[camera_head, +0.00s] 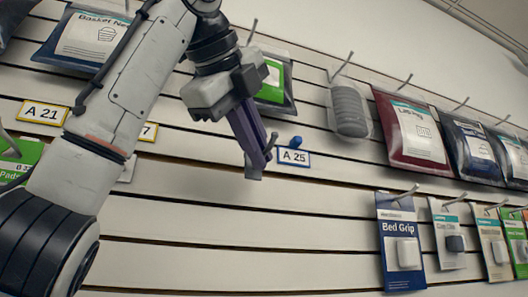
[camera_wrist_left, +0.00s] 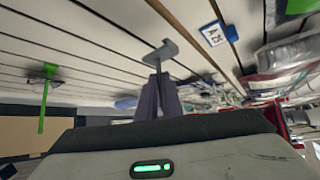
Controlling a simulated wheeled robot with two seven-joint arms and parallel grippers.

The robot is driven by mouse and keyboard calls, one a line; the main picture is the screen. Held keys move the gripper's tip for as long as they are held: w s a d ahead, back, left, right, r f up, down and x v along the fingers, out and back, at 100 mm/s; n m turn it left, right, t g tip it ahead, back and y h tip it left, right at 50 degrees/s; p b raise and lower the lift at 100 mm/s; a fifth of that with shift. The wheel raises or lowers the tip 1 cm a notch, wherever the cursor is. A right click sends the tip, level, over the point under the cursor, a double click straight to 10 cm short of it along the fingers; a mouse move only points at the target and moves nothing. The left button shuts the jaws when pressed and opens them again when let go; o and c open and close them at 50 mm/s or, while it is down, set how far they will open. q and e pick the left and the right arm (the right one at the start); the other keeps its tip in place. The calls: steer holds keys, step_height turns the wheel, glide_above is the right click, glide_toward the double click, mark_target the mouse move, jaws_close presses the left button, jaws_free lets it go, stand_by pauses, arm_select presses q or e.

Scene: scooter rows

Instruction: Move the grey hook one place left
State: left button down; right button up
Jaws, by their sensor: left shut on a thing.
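My left gripper (camera_head: 255,160) is in front of the slatted wall, just left of the A 25 label (camera_head: 292,157). Its dark purple fingers are shut on the grey hook (camera_head: 270,143), whose thin prong shows beside the fingertips. In the left wrist view the grey hook (camera_wrist_left: 161,52) stands at the tips of the fingers (camera_wrist_left: 158,85), with its grey plate towards the wall. I cannot tell whether the plate is still seated in a slat. The A 25 label (camera_wrist_left: 213,35) is at its upper right there. My right gripper is not in view.
A blue-tipped hook (camera_head: 296,141) is close to the right of the fingers. A grey coiled item (camera_head: 349,110) and a dark red pack (camera_head: 412,130) hang further right. The Bed Grip pack (camera_head: 401,240) hangs lower. A green hook (camera_wrist_left: 44,95) shows in the wrist view. Wall below the gripper is bare.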

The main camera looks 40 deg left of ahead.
arm_select(q)
steer(key=s+a, duration=0.1)
steer(key=s+b, duration=0.1)
steer(key=s, duration=0.1)
steer(key=s+a+b, duration=0.1)
steer(key=shift+s+a, duration=0.25)
steer(key=shift+a, duration=0.05)
steer(key=shift+w+a+p, duration=0.2)
steer(key=shift+w+a, duration=0.2)
steer(key=shift+a, duration=0.3)
steer(key=shift+w+a+p, duration=0.2)
steer(key=shift+w+a, duration=0.25)
steer(key=shift+a, duration=0.25)
steer(key=shift+w+a+p, duration=0.2)
steer(key=shift+w+a, duration=0.2)
steer(key=shift+a, duration=0.3)
stand_by(1.1)
stand_by(0.5)
steer(key=shift+w+a+p, duration=0.3)
steer(key=shift+a+p, duration=0.05)
steer(key=shift+a, duration=0.15)
steer(key=shift+w+a+p, duration=0.25)
steer(key=shift+a+p, duration=0.1)
steer(key=shift+a, duration=0.1)
stand_by(2.7)
